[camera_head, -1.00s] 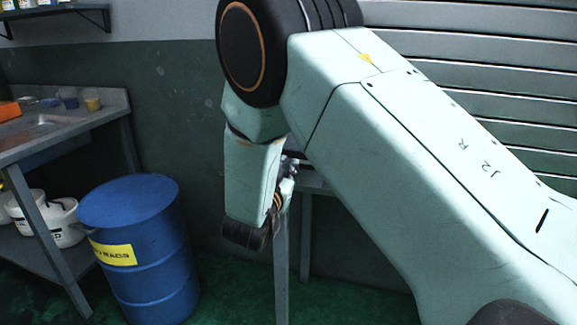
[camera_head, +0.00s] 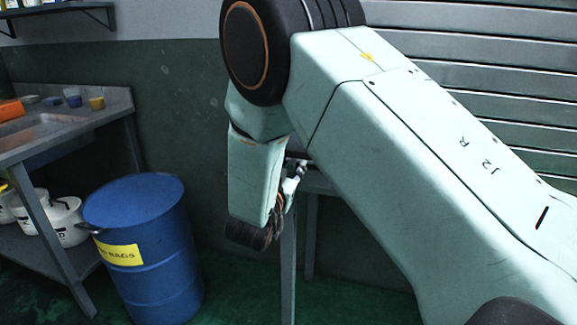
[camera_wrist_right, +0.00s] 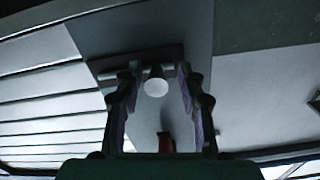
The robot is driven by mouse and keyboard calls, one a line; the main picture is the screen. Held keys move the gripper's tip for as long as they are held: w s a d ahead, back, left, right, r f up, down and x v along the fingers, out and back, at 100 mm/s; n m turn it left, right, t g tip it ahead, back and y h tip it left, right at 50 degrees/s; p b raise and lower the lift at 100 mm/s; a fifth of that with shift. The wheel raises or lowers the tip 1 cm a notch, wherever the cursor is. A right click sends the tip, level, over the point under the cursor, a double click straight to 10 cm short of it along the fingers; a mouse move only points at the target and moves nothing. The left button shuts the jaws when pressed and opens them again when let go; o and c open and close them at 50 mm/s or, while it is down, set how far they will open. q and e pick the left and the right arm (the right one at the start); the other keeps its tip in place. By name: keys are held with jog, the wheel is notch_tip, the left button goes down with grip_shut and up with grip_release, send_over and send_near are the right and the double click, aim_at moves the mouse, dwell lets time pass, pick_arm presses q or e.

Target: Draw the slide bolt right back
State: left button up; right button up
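A pale round knob (camera_wrist_right: 156,87), which looks like the slide bolt's handle, shows in the right wrist view. It sits in front of a dark plate with a light horizontal bar (camera_wrist_right: 118,73) that looks like the bolt's rod. My right gripper (camera_wrist_right: 158,72) is open, with one finger on each side of the knob. Gaps show between the knob and both fingers, so I see no grip on it. A small red piece (camera_wrist_right: 166,142) shows low between the fingers. In the head view the bolt is hidden and my right arm covers most of the gripper. My left gripper is not in view.
A ribbed shutter (camera_head: 480,60) fills the back right. A grey stand's leg (camera_head: 288,260) is behind my right wrist. A blue drum (camera_head: 140,215) stands at left, beside a workbench (camera_head: 60,150) with white buckets (camera_head: 65,220) beneath. Green floor shows between drum and stand.

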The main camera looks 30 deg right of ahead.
aim_at(290, 162)
jog(key=shift+d, duration=0.15)
jog(key=shift+s+r, duration=0.15)
notch_tip(290, 162, up, 9)
jog(key=shift+f, duration=0.1)
jog(key=shift+r, duration=0.4)
dwell(0.5)
